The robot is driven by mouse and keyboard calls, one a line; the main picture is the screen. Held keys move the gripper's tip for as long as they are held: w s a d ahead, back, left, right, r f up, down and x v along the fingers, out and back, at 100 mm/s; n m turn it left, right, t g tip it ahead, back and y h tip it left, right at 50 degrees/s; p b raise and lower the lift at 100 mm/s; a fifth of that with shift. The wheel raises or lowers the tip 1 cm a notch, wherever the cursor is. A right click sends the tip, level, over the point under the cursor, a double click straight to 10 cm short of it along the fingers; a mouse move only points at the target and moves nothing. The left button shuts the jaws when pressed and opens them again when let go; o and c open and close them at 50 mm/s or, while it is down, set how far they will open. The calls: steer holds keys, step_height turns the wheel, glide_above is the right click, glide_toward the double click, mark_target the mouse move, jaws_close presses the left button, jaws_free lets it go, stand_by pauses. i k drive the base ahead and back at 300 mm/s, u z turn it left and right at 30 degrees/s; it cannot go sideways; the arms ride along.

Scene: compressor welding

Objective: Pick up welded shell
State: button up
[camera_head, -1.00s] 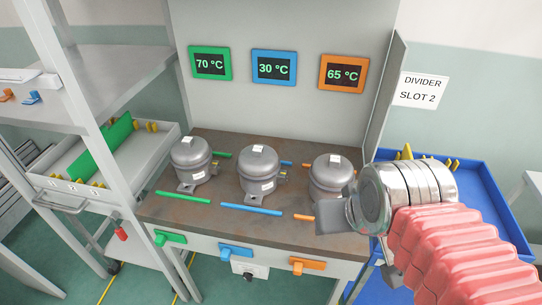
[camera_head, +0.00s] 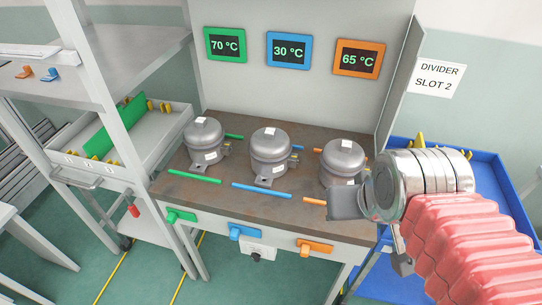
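Three grey compressor shells stand upright in a row on the brown bench top (camera_head: 290,208). The left shell (camera_head: 204,141) is at the green bar, the middle shell (camera_head: 270,154) at the blue bar, and the right shell (camera_head: 343,160) at the orange bar. My gripper (camera_head: 345,203) is at the end of my arm, in front of the right shell, and covers its lower part. Its fingers show as a grey block; whether they are open is hidden. I cannot tell whether it touches the shell.
Displays read 70 °C on green (camera_head: 225,44), 30 °C on blue (camera_head: 289,50) and 65 °C on orange (camera_head: 358,58). Green, blue and orange handles line the bench front. A grey rack (camera_head: 125,120) stands left. A blue tray (camera_head: 490,175) is right, partly behind my arm.

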mark_target(270, 148)
steer(key=k, duration=1.3)
steer(key=u, duration=0.5)
steer(key=i, duration=0.7)
steer(key=u, duration=0.5)
steer(key=i, duration=1.45)
steer(key=z, duration=0.7)
